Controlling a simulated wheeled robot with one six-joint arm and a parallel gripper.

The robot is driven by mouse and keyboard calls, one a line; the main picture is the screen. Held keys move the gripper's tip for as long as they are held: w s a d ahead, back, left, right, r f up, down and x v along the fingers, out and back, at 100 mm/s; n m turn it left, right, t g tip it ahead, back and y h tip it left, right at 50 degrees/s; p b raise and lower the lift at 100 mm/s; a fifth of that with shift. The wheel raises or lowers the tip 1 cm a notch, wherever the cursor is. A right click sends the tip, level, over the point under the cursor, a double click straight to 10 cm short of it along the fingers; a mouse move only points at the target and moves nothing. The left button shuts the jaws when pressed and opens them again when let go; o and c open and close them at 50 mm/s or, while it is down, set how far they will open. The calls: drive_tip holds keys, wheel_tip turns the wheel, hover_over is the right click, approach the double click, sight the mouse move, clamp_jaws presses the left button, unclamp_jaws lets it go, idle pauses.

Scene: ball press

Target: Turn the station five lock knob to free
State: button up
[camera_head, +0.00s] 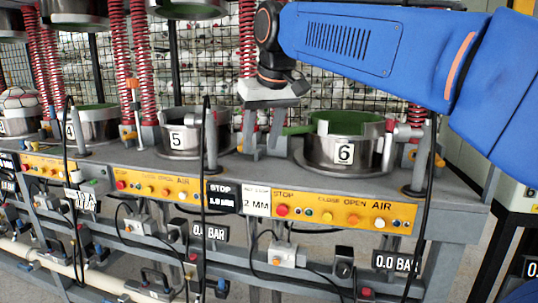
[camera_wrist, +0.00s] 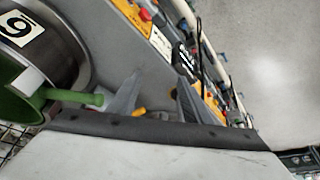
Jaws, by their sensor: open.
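The station five mould (camera_head: 183,141) is a metal cylinder marked 5, standing on the grey bench left of my gripper. A small pale fitting (camera_head: 221,118) sits at its right rim by a grey post; I cannot tell whether it is the lock knob or how it is turned. My gripper (camera_head: 262,152) points down between the station five and station six moulds. Its fingers are apart, with nothing seen held. In the wrist view my gripper (camera_wrist: 157,100) shows a small orange-yellow piece (camera_wrist: 140,111) between or beyond the fingers.
The station six mould (camera_head: 342,152), marked 6 and with a green inside, stands close right of my gripper; it also shows in the wrist view (camera_wrist: 60,55). Grey posts, red coiled hoses (camera_head: 248,70) and black cables rise nearby. Yellow button panels (camera_head: 345,213) line the bench front.

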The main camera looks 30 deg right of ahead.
drive_tip(key=shift+s+d+f, duration=0.15)
drive_tip(key=shift+s+f, duration=0.45)
drive_tip(key=shift+f, duration=0.2)
drive_tip(key=shift+s+d+f, duration=0.15)
drive_tip(key=shift+s+f, duration=0.45)
drive_tip(key=shift+f, duration=0.2)
